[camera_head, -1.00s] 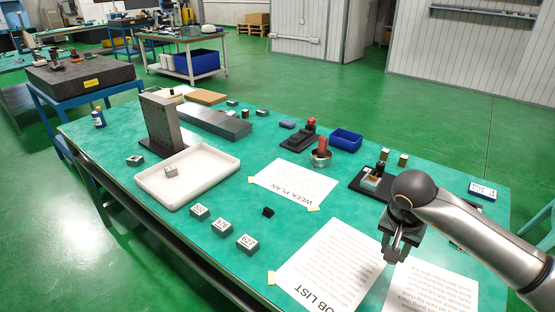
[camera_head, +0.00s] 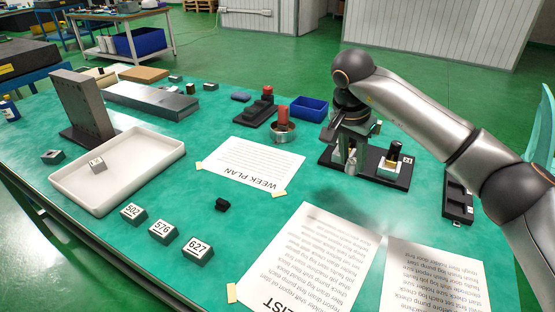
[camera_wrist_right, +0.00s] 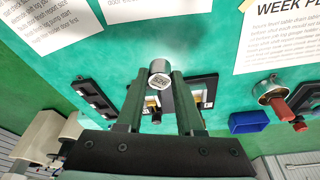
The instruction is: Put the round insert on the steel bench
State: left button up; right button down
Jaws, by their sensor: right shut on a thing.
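The round insert (camera_wrist_right: 160,67) is a small grey metal cylinder with a numbered white end. It is between the fingertips of my right gripper (camera_wrist_right: 158,80). In the head view the right gripper (camera_head: 347,158) points down over the left part of a black plate, with the insert (camera_head: 351,166) at its tips. I cannot tell whether the insert touches the plate. My left gripper is not in view. The green-topped bench (camera_head: 110,240) fills the foreground; I cannot tell which bench is the steel one.
The black plate (camera_head: 396,181) carries a block with a black knob. Near it are a dark tray (camera_head: 458,205), a blue bin (camera_head: 309,108) and a metal ring with a red handle (camera_head: 283,128). A white tray (camera_head: 130,180) and numbered blocks (camera_head: 163,228) stand left. Paper sheets (camera_head: 310,260) lie in front.

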jog(key=shift+s+r, duration=0.1)
jog(key=s+d+f, duration=0.4)
jog(key=d, duration=0.1)
jog(key=s+d+f, duration=0.4)
jog(key=f, duration=0.1)
jog(key=shift+s+d+b, duration=0.35)
jog(key=shift+s, duration=0.05)
jog(key=shift+s+d+f, duration=0.1)
jog(key=shift+f, duration=0.05)
jog(key=f, duration=0.3)
jog(key=shift+s+d, duration=0.2)
jog(key=shift+s, duration=0.05)
jog(key=shift+f, duration=0.35)
